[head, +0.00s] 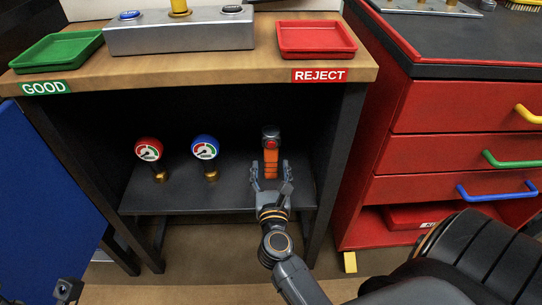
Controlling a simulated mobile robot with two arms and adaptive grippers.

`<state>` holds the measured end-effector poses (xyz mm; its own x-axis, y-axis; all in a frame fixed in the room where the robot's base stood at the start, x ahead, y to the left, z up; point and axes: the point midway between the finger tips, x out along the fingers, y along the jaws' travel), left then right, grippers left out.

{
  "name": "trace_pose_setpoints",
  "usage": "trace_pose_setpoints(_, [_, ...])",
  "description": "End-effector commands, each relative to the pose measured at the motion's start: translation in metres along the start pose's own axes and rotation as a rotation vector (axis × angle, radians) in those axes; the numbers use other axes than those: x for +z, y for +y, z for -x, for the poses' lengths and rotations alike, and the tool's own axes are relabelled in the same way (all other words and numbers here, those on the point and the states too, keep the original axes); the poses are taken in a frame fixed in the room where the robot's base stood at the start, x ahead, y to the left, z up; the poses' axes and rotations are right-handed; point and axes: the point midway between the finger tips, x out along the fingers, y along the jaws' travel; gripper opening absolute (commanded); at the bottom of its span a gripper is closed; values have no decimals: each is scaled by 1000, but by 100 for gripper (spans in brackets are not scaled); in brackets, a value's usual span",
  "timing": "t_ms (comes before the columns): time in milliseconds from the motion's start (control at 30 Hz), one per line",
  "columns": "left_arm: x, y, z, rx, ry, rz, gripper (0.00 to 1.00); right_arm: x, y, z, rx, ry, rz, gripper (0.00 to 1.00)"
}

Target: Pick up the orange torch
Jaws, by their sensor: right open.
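The orange torch (271,158) stands upright on the dark lower shelf (227,187) of the workbench, toward its right side. It has an orange body and a dark head with a red spot on it. My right gripper (270,172) reaches in from the front and is open. Its two fingers stand to the left and right of the torch's lower body. The torch's base is partly hidden by the gripper, and I cannot tell whether the fingers touch it. A small dark part, apparently of my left gripper (68,290), shows at the bottom left edge.
A red gauge (149,150) and a blue gauge (205,148) stand on the shelf left of the torch. The bench top (185,66) overhangs, carrying a green tray (56,51) and a red tray (316,38). A red drawer cabinet (450,105) stands at right.

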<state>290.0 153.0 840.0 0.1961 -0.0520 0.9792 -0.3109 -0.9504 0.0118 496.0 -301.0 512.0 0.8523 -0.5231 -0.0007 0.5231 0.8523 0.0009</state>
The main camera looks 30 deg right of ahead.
Motion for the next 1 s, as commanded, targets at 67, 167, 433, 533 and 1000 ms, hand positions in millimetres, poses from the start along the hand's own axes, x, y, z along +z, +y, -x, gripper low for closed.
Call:
trace_pose_setpoints(67, [1,0,2,0,-1,0,57,2,-1,-12,0,-5,-1,62])
trace_pose_setpoints(167, [1,0,4,0,-1,0,57,3,-3,-29,0,-5,1,62])
trace_pose_setpoints(433, [2,0,5,0,-2,0,57,2,-3,-46,1,-1,1,62])
trace_pose_setpoints(533, [2,0,5,0,-2,0,57,2,-3,-46,0,-1,1,62])
trace_pose_setpoints(1000, [2,0,5,0,-2,0,57,3,-3,-46,1,-3,0,0])
